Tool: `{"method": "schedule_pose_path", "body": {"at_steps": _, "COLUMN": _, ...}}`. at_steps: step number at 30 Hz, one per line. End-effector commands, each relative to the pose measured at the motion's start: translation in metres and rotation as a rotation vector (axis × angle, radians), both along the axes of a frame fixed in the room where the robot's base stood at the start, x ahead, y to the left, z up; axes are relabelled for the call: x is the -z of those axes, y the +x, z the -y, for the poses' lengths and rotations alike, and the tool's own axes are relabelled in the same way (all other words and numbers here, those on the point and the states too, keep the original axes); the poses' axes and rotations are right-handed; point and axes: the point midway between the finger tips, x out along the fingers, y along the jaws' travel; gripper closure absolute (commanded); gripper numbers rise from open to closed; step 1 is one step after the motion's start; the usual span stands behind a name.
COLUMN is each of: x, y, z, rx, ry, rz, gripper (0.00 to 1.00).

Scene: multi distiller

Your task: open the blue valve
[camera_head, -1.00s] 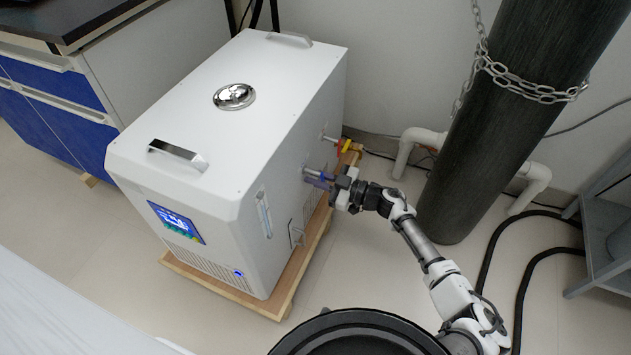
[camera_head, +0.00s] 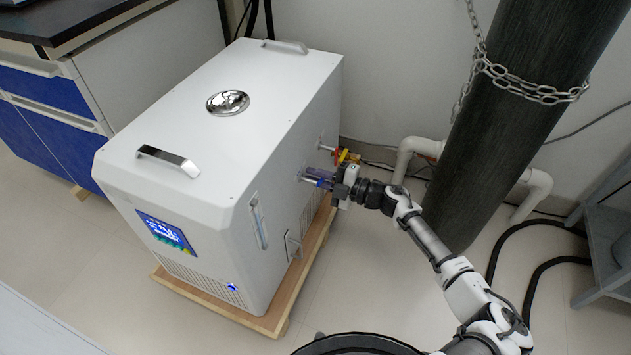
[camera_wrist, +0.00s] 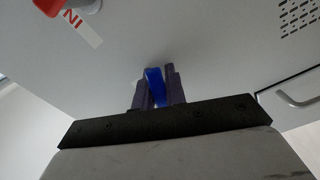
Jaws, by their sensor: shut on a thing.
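The blue valve handle (camera_wrist: 154,86) sits between the two dark fingers of my gripper (camera_wrist: 158,90) in the wrist view, and the fingers are shut on it. In the head view, my gripper (camera_head: 332,184) is at the right side of the white machine (camera_head: 262,130), at the end of the blue valve (camera_head: 318,182). The fingers hide much of the handle, so its exact angle is hard to tell. A red valve (camera_head: 340,156) is just behind it on the same side; its red handle (camera_wrist: 48,5) also shows at the wrist view's upper left.
The machine stands on a wooden pallet (camera_head: 262,322). A dark cylinder (camera_head: 520,110) with a chain (camera_head: 530,90) and white pipes (camera_head: 415,147) stand behind my arm. Black hoses (camera_head: 500,240) lie on the floor at right. A grey shelf (camera_head: 610,235) is at the right edge.

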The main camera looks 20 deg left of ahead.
Motion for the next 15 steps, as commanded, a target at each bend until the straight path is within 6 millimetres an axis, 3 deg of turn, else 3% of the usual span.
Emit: {"method": "schedule_pose_path", "body": {"at_steps": 15, "x": -0.0098, "y": 0.0016, "z": 0.0007, "rx": -0.001, "ry": -0.011, "rz": 0.342, "gripper": 1.00}}
